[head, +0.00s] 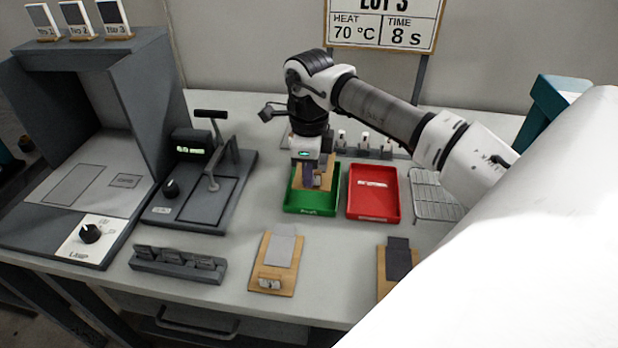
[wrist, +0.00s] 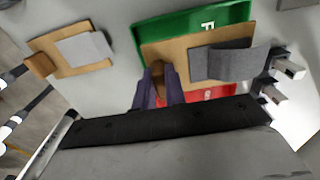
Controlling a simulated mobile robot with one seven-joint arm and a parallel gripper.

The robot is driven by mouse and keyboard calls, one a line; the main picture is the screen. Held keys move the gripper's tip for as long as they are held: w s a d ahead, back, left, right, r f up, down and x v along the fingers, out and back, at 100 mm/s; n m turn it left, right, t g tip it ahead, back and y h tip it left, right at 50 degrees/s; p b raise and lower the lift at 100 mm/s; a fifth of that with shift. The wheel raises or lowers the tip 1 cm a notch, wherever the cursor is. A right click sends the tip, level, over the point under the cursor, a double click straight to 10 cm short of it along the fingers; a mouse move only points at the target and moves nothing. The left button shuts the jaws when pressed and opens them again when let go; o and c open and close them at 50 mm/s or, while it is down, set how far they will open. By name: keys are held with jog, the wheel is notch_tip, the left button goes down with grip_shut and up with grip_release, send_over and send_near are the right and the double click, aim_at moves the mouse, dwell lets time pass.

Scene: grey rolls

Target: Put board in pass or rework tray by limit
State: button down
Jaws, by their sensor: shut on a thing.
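My gripper (head: 313,180) is shut on a tan board (head: 301,184) and holds it over the green tray (head: 312,210). The red tray (head: 373,207), with a white label inside, stands just right of the green one. I cannot tell whether the board touches the green tray.
A board with a light grey sheet (head: 270,279) and one with a dark sheet (head: 383,279) lie in front. A press-like device (head: 190,205), lamp box (head: 110,100) and dark rack (head: 177,265) stand left. A wire rack (head: 436,190) is right. A sign (head: 384,28) reads 70 °C, 8 s.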

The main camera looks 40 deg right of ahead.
aim_at(309, 202)
jog(key=shift+f+b, duration=1.2)
jog(key=shift+f, duration=1.25)
jog(key=shift+f, duration=0.2)
jog(key=c, duration=1.7)
grip_release()
jog(key=shift+c, duration=0.2)
jog(key=shift+r, duration=0.15)
notch_tip(309, 202, up, 12)
jog(key=shift+r, duration=0.1)
jog(key=shift+s, duration=0.1)
